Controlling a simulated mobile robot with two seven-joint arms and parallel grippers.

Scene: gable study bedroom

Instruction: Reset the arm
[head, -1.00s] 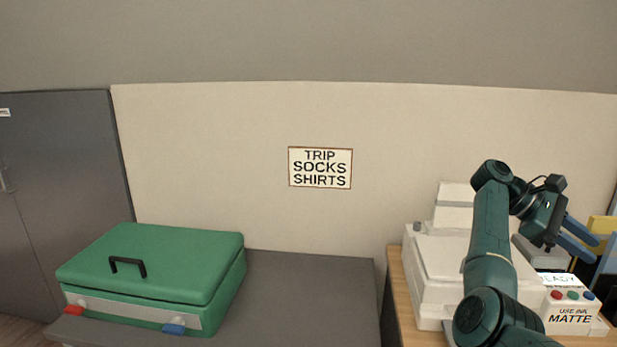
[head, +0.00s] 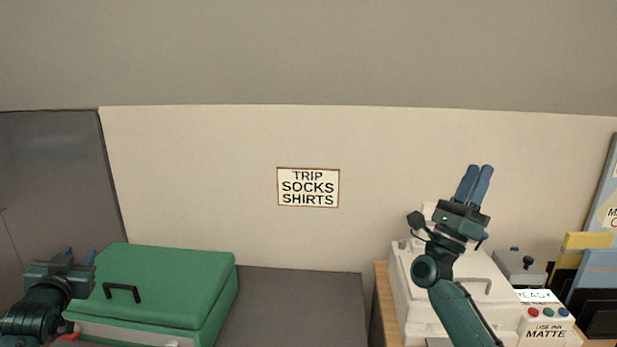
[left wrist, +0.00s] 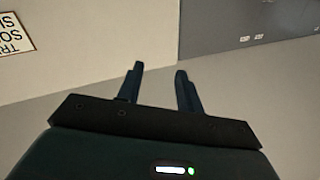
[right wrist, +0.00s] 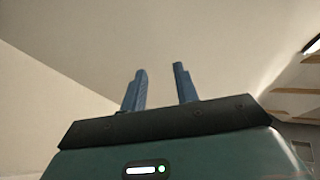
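My right gripper (head: 477,171) is raised in front of the wall above the white printer, with its blue fingers pointing up. In the right wrist view its two fingers (right wrist: 160,70) stand apart with nothing between them. My left gripper (head: 78,254) is at the lower left of the head view, in front of the left end of the green suitcase.
The closed green suitcase (head: 170,285) lies on a dark grey bench (head: 295,305). The white printer (head: 408,290) stands on a wooden desk (head: 384,305) at right, with yellow and blue things beside it. A sign (head: 308,187) hangs on the wall. A grey cabinet (head: 50,180) stands at left.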

